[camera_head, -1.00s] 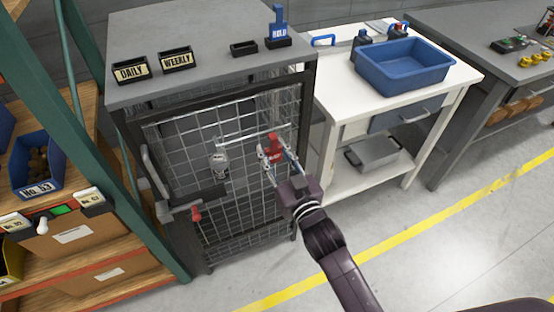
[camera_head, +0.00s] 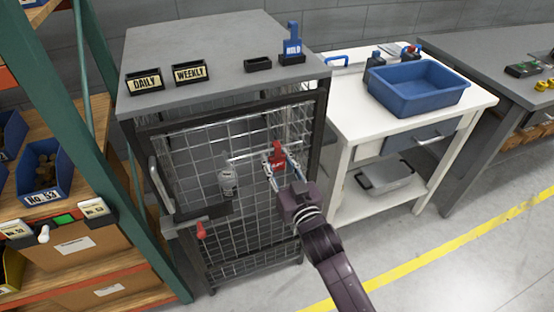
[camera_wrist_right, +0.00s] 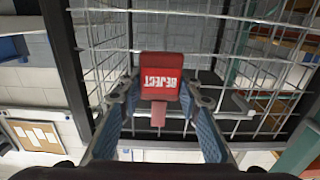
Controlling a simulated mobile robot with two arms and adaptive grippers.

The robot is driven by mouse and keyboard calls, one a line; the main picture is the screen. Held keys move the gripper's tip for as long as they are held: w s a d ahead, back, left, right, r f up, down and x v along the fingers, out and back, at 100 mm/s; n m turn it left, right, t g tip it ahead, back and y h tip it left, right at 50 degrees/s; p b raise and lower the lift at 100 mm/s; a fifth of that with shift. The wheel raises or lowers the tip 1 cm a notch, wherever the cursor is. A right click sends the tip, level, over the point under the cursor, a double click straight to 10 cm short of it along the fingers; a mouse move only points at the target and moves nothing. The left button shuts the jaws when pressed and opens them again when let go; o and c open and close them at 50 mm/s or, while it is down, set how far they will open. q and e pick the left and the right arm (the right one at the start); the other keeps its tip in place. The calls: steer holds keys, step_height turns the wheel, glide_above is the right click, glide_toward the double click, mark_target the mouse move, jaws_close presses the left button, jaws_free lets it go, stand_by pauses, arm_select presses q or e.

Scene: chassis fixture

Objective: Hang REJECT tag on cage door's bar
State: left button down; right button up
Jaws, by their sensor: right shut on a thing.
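The red REJECT tag (camera_head: 278,155) is held by my right gripper (camera_head: 277,169) in front of the upper part of the mesh cage door (camera_head: 193,150). In the right wrist view the tag (camera_wrist_right: 160,78) lies between the fingers of the gripper (camera_wrist_right: 160,100), its white lettering upside down. The pale horizontal bar (camera_head: 250,157) runs across the door, and its right part passes close to the tag. I cannot tell whether tag and bar touch. My left gripper is not in view.
The cage's grey top (camera_head: 215,50) carries DAILY (camera_head: 144,83) and WEEKLY (camera_head: 189,72) holders, an empty black holder (camera_head: 257,65) and a blue HOLD tag (camera_head: 292,45). A white table (camera_head: 350,115) with a blue bin (camera_head: 418,97) stands right, a shelf rack (camera_head: 110,150) left.

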steer(key=o, duration=1.1)
steer(key=shift+c, duration=0.2)
steer(key=v, duration=1.2)
steer(key=s+d+f+g+h, duration=0.1)
steer(key=s+d+f+g, duration=0.2)
steer(key=f, duration=1)
steer(key=s+d+f+g+h, duration=0.15)
steer(key=s+f, duration=0.25)
steer(key=f, duration=0.9)
steer(key=s+d+f+g+h, duration=0.15)
steer(key=s+f+g, duration=0.25)
steer(key=f, duration=0.9)
steer(key=s+d+f+g, duration=0.2)
steer(key=s+f, duration=0.4)
steer(key=s, duration=0.4)
steer(key=s+d+f+g+h, duration=0.1)
steer(key=s+d+f+g, duration=0.2)
steer(key=s, duration=0.8)
steer(key=s+d+f+m+g, duration=0.1)
steer(key=s+d+f+g, duration=0.1)
steer(key=s+d+f, duration=0.4)
steer(key=s+f, duration=0.4)
steer(key=shift+s+f+g+h, duration=0.2)
steer(key=shift+s+g+h, duration=0.1)
steer(key=shift+g, duration=0.05)
